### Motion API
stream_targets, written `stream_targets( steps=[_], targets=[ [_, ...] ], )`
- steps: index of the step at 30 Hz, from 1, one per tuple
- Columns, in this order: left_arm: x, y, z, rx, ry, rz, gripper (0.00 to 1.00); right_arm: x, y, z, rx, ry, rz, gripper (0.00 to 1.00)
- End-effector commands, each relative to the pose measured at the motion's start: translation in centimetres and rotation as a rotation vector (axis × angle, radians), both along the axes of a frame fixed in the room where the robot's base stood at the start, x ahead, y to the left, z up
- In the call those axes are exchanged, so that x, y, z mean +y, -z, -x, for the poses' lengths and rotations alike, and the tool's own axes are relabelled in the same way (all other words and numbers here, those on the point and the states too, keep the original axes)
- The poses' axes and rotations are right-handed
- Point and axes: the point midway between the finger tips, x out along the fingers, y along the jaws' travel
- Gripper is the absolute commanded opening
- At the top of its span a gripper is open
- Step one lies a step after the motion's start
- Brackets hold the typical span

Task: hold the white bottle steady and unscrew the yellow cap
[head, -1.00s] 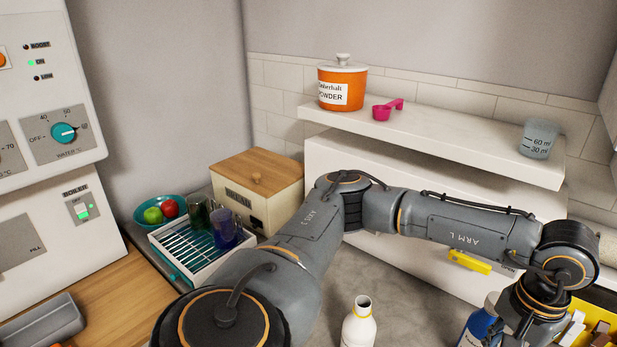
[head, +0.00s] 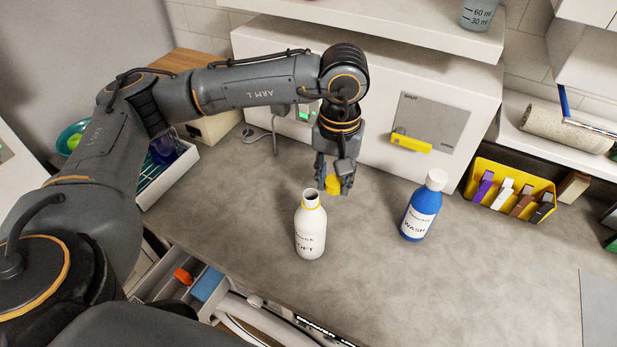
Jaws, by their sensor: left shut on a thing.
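The white bottle (head: 310,232) stands upright on the grey counter, its neck bare and open at the top. My left gripper (head: 333,183) points down just behind and to the right of the bottle's neck in the picture. It is shut on the yellow cap (head: 333,184), which is apart from the bottle. The fingers partly hide the cap. My right gripper is not in view, and nothing is seen holding the bottle.
A blue bottle with a white cap (head: 421,208) stands to the right. Behind are a white cabinet with a yellow handle (head: 410,142) and a yellow bin (head: 512,190) of several small items. An open drawer (head: 190,290) lies below the front edge.

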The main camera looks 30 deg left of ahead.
Motion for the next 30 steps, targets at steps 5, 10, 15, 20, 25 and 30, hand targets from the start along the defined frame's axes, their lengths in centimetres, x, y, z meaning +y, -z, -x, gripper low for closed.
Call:
stream_targets(
  steps=[5, 10, 15, 20, 25, 30],
  targets=[
    [0.1, -0.6, -0.3, -0.004, -0.157, 0.001, 0.00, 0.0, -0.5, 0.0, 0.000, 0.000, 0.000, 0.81],
    [0.2, -1.1, -0.6, -0.007, -0.354, 0.003, 0.00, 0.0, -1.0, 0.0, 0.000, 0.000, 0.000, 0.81],
    [0.4, -2.1, -1.1, -0.014, -0.657, 0.007, 0.00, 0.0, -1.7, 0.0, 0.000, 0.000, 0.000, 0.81],
    [0.6, -3.0, -1.7, -0.018, -1.009, 0.014, 0.00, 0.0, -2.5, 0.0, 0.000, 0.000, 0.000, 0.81],
    [0.9, -3.9, -2.2, -0.023, -1.386, 0.022, 0.00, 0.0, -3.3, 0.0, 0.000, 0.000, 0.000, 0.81],
    [1.3, -4.9, -2.7, -0.023, -1.765, 0.030, 0.00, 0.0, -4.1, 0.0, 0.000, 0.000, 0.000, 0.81]
  ],
)
